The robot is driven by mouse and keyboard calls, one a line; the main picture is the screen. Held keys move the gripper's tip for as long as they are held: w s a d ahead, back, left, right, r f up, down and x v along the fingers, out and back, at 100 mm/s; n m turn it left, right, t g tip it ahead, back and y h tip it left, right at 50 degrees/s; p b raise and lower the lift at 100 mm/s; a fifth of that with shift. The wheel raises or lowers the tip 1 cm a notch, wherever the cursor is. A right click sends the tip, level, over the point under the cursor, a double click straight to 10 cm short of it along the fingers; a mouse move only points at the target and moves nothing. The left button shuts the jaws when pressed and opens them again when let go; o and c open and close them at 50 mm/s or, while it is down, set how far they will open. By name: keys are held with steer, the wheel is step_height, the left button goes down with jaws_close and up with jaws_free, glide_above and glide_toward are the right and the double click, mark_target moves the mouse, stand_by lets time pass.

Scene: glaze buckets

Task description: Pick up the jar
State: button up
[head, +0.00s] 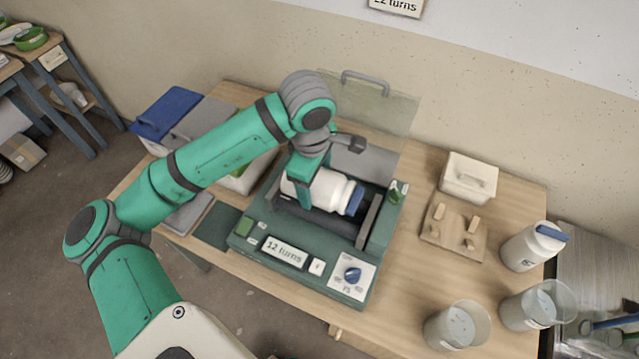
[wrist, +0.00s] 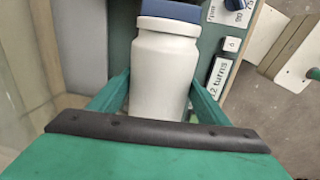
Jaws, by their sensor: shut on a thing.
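A white jar (head: 330,190) with a blue lid lies on its side in the green roller machine (head: 262,222) on the table. It also shows in the wrist view (wrist: 165,80), with its lid toward the top. My gripper (head: 300,182) reaches down from above and is shut on the jar, one finger on each side of its body. The gripper hides part of the jar in the head view. I cannot tell whether the jar touches the rollers beneath it.
The machine's clear cover (head: 385,120) stands raised behind it. A second white jar (head: 530,247) stands upright at the right. Bins (head: 168,112) crowd the left.

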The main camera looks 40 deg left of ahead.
steer(key=s+d+r, duration=0.1)
steer(key=s+r, duration=1.1)
steer(key=r, duration=0.2)
steer(key=shift+s+d, duration=0.15)
steer(key=shift+s, duration=0.15)
stand_by(0.7)
steer(key=shift+w+r, duration=0.1)
